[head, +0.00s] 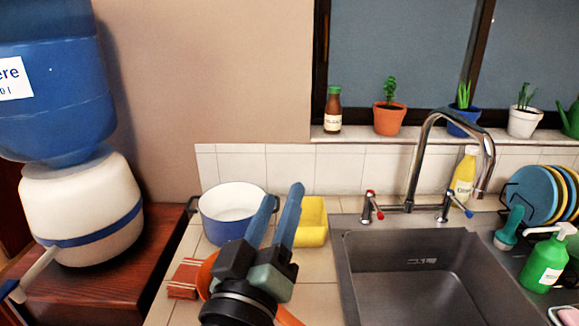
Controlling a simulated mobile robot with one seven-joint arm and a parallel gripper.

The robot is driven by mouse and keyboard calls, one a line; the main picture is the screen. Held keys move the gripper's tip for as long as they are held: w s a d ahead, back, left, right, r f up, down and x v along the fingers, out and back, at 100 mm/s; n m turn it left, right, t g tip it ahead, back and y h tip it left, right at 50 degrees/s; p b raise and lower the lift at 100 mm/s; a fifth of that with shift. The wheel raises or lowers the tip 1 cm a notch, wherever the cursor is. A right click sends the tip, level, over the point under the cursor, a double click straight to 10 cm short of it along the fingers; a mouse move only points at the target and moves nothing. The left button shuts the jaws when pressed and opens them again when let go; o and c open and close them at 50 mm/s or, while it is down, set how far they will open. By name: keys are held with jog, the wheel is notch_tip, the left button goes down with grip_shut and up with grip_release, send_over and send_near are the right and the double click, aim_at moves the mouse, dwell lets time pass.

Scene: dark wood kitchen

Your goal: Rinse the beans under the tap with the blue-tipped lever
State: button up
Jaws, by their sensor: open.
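The tap (425,140) is a tall curved chrome spout over the grey sink (430,275). Its blue-tipped lever (460,206) is right of the spout's base, and a red-tipped lever (371,200) is to the left. My gripper (281,198) is open and empty, pointing up over the counter left of the sink, well apart from both levers. I cannot make out any beans. An orange item (207,270), perhaps a bowl, is mostly hidden behind my gripper. No water shows at the spout.
A yellow bottle (464,178) stands close behind the blue-tipped lever. A dish rack with plates (538,195) and a green soap bottle (545,265) are right of the sink.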

jog(key=s+r+m+t+y, duration=0.2)
jog(key=s+r+t, duration=0.2)
jog(key=r, duration=0.8)
jog(key=s+d+r+m+t+y, duration=0.1)
jog(key=s+r+m+t+y, duration=0.1)
jog(key=s+r, duration=0.5)
notch_tip(320, 180, up, 7)
jog(key=shift+s+d+f+t+y, duration=0.25)
jog(key=shift+t+y, duration=0.15)
jog(key=shift+t, duration=0.5)
jog(key=shift+w, duration=0.1)
